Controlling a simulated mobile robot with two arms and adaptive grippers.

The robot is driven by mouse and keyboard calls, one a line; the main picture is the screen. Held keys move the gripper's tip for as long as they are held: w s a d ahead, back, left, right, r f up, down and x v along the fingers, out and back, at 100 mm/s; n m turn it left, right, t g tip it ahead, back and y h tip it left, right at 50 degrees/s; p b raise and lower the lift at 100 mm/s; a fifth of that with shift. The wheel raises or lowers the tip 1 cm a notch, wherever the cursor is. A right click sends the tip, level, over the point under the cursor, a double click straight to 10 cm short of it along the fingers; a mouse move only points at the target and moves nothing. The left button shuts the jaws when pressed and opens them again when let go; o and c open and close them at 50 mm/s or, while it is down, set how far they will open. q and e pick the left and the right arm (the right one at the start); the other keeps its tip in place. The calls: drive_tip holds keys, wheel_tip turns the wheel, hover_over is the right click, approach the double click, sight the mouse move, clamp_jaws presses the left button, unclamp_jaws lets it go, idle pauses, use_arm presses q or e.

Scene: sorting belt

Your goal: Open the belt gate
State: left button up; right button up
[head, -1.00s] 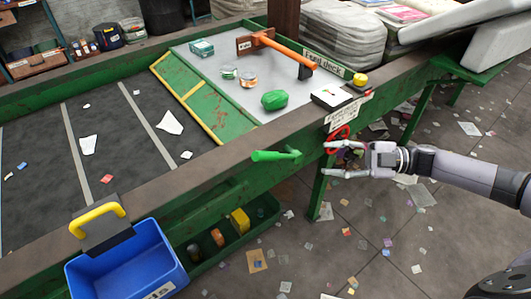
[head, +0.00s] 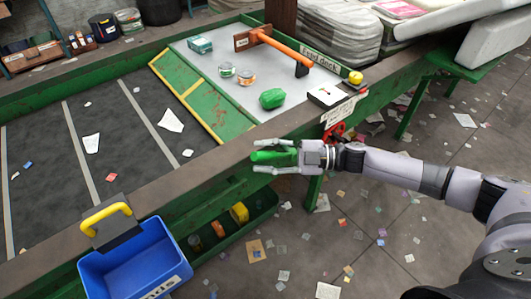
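A green lever handle (head: 268,156) sticks out from the front rail of the sorting belt. My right gripper (head: 263,155) is around it, one finger above and one below, with the fingers spread and gaps showing beside the handle. I cannot tell if either finger touches it. A green panel with yellow edges (head: 190,88), which looks like the gate, lies between the dark belt (head: 60,150) and the pale deck (head: 205,50). My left gripper is not in view.
A blue bin (head: 135,268) hangs at front left, below a yellow handle (head: 105,215). Cans and a green lump (head: 272,98) sit on the deck.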

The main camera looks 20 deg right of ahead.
clamp_jaws()
idle(0.5)
idle(0.3)
